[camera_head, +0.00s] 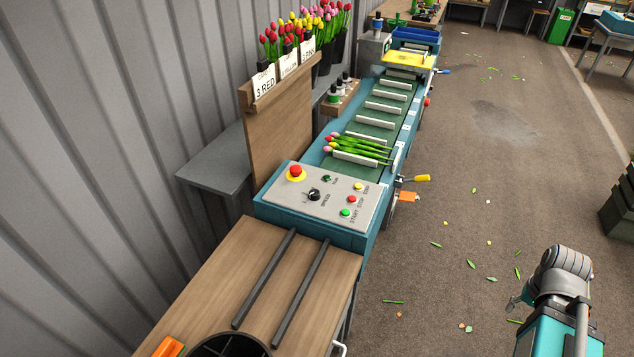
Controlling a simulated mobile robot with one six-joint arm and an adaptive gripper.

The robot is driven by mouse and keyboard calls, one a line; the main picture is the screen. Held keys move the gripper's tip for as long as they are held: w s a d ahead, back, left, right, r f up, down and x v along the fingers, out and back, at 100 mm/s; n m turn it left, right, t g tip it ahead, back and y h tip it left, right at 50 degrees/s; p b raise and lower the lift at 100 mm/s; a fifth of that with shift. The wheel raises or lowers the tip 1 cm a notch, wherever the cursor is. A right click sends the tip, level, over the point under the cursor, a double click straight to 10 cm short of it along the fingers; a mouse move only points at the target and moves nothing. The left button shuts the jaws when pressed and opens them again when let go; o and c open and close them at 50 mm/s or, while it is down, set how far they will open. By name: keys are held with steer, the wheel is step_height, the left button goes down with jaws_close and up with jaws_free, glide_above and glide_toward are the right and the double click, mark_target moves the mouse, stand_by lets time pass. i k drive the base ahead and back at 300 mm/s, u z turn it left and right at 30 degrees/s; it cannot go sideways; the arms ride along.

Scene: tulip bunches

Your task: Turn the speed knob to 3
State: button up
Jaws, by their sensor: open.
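The speed knob (314,195) is a small black knob near the middle of the light grey control panel (270,199), with a SPEED label beside it. A pale pointer mark shows on it, but the scale numbers are too small to read, so I cannot tell its setting. My gripper (515,303) is at the lower right, over the floor, well apart from the panel. It shows small, partly hidden by my arm, open, with nothing seen in it.
The panel also carries a red emergency button (296,172) on yellow, a small dark green knob (327,178), and yellow, red and green buttons. Behind it, a conveyor (372,123) carries tulips (360,149). A wooden table (225,285) with two dark rails stands in front.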

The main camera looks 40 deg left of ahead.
mark_target(314, 193)
steer(key=u, duration=0.4)
steer(key=i, duration=0.85)
steer(key=u, duration=0.55)
steer(key=k, duration=0.9)
steer(key=u, duration=0.15)
steer(key=i, duration=0.75)
